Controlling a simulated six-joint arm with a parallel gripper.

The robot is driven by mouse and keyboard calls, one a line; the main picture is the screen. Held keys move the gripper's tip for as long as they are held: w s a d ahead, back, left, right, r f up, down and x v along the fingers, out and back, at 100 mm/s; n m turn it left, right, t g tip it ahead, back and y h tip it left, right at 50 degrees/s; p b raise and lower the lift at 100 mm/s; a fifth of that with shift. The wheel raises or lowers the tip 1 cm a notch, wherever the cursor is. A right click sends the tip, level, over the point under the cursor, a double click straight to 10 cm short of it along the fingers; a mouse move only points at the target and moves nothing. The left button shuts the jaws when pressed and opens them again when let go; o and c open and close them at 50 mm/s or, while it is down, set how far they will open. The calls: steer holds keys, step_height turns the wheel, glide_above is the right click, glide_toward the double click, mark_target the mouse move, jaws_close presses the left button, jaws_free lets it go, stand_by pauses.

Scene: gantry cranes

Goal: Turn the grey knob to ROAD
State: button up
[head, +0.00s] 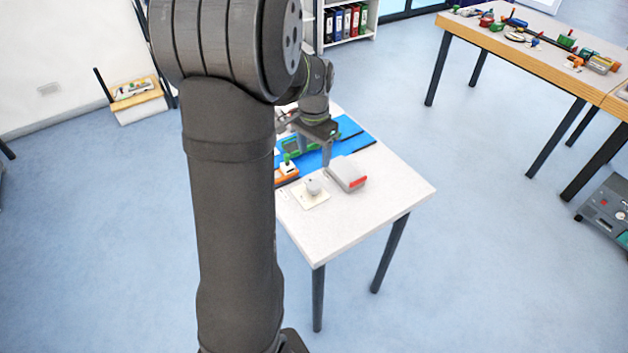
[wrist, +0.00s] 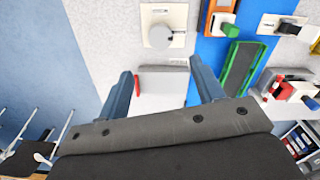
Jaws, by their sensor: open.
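The grey knob (head: 314,187) sits on a pale square plate (head: 309,202) on the white table, near its front left. In the wrist view the knob (wrist: 160,36) is at the top centre, on its plate (wrist: 185,12); small marks beside it are too small to read. My gripper (head: 327,160) is open and empty above the table, behind the knob. In the wrist view its two fingers (wrist: 160,82) point toward a grey box with a red part (wrist: 163,85), and the knob lies beyond their tips, apart from them.
The grey box (head: 346,172) stands right of the knob. A blue strip (head: 350,132) with a green-framed panel (wrist: 241,66) and an orange block with a green piece (wrist: 218,20) lies behind. The table's front right (head: 385,200) is clear.

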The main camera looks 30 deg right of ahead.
mark_target(314, 184)
step_height(314, 184, down, 11)
steer(key=shift+f, duration=0.2)
steer(key=shift+c, duration=0.4)
steer(key=c, duration=0.9)
